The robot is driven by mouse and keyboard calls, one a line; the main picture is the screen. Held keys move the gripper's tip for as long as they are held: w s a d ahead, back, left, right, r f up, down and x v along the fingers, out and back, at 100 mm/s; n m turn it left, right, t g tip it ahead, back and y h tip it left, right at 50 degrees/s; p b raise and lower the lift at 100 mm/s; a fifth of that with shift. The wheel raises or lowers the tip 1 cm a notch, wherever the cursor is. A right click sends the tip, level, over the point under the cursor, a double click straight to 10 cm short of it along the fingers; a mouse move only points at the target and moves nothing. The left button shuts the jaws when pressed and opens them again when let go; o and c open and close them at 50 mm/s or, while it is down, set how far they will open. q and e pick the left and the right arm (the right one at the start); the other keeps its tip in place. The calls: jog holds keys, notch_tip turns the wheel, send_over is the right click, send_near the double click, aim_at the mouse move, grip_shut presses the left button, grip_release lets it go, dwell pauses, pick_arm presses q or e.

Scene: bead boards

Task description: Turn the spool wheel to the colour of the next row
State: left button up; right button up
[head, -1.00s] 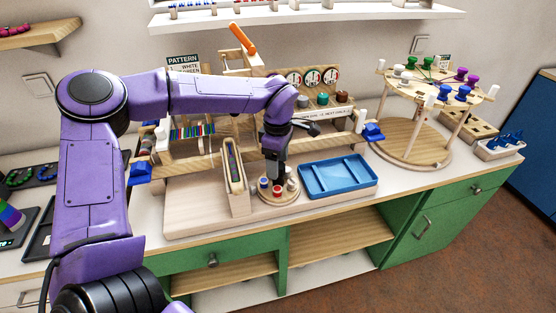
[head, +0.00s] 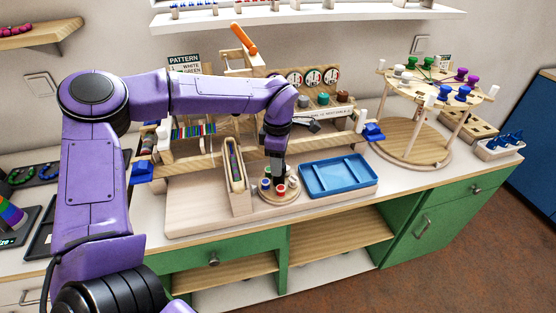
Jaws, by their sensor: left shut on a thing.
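The spool wheel (head: 281,198) is a small round wooden disc on the pale base board, carrying several small spools. A red spool (head: 280,190) is at its front, a blue-topped spool (head: 265,184) at its left and a pale spool (head: 293,181) at its right. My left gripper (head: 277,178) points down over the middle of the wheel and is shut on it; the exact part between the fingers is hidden. A pattern card (head: 184,63) stands behind, with white and green legible in its list. My right gripper is not in view.
A blue tray (head: 338,176) lies close to the wheel's right, and a narrow upright wooden holder (head: 235,176) stands close to its left. The wooden loom frame rises behind. A large spool carousel (head: 415,143) stands at the right.

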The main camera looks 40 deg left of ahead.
pick_arm(q)
jog(key=n, duration=0.2)
jog(key=shift+r+n, duration=0.1)
jog(key=shift+n, duration=0.3)
jog(key=n, duration=0.2)
jog(key=shift+n, duration=0.4)
jog(key=n, duration=0.3)
jog(key=shift+b, duration=0.35)
jog(key=shift+d+n+b, duration=0.1)
jog(key=shift+n+b, duration=0.3)
jog(key=shift+n, duration=1.3)
jog(key=o, duration=1.1)
jog(key=shift+c, duration=0.2)
